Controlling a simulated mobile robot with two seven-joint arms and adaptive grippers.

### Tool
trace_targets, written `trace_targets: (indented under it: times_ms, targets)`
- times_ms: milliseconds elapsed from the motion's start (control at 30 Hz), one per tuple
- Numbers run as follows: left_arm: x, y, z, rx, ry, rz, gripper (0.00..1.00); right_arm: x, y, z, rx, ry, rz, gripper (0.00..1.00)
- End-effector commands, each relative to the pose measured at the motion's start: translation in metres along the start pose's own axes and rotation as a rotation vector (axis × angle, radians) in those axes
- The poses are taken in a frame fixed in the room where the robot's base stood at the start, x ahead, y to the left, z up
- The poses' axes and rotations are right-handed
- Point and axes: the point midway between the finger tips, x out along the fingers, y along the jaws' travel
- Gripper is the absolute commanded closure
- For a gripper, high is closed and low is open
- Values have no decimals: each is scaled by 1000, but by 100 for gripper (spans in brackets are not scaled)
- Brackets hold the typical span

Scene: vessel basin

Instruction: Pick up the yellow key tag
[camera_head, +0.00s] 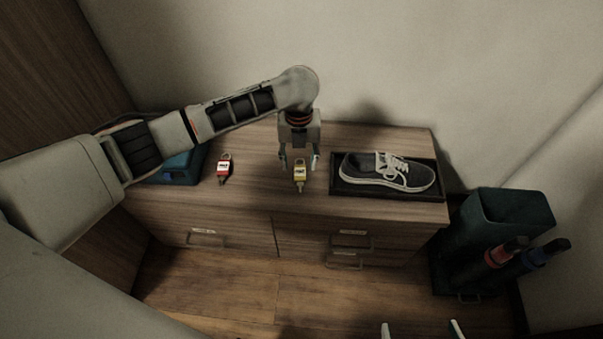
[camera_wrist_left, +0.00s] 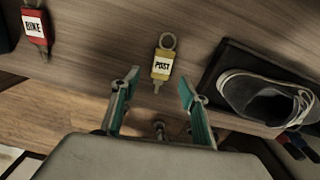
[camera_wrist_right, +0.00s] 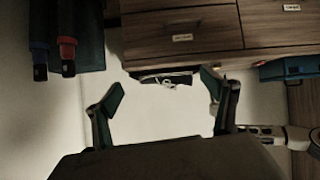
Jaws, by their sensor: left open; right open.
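The yellow key tag (camera_head: 299,174) lies on top of the wooden cabinet, left of the shoe tray. In the left wrist view the yellow key tag (camera_wrist_left: 162,65) has a white "POST" label, a ring at one end and a key at the other. My left gripper (camera_head: 300,160) is open above the tag; in its wrist view the open fingertips (camera_wrist_left: 158,80) stand on either side, apart from it. My right gripper (camera_head: 422,328) is open and empty at the bottom of the head view, and its fingers (camera_wrist_right: 162,95) show in the right wrist view.
A red key tag (camera_head: 223,167) labelled "BIKE" in the left wrist view lies to the left. A grey shoe (camera_head: 385,172) sits in a dark tray (camera_head: 350,191) at right. A blue box (camera_head: 180,168) stands at far left. A dark bin (camera_head: 510,210) stands right of the cabinet.

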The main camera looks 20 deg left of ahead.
Motion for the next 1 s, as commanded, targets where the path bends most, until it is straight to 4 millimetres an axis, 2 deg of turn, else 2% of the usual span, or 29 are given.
trace_targets:
  times_ms: [133, 400, 600, 700, 833, 867, 1000]
  targets:
    - [8, -1, 1, -1, 1, -2, 56, 1, -3, -1, 12, 7, -6, 16]
    - [50, -1, 0, -1, 8, 0, 56, 7, -17, -13, 76, 48, -27, 16]
    - [48, -2, 4, -1, -7, -4, 56, 7, -17, -31, 89, 84, -28, 16]
    - [46, -2, 5, -1, -8, -5, 56, 7, -17, -32, 88, 85, -28, 16]
    - [46, -2, 5, -1, -8, -5, 89, 7, -17, -30, 88, 82, -27, 16]
    - [46, -2, 5, -1, -7, -5, 94, 7, -17, -30, 88, 81, -27, 16]
    - [47, -2, 4, 0, -7, -5, 94, 7, -17, -28, 87, 77, -28, 16]
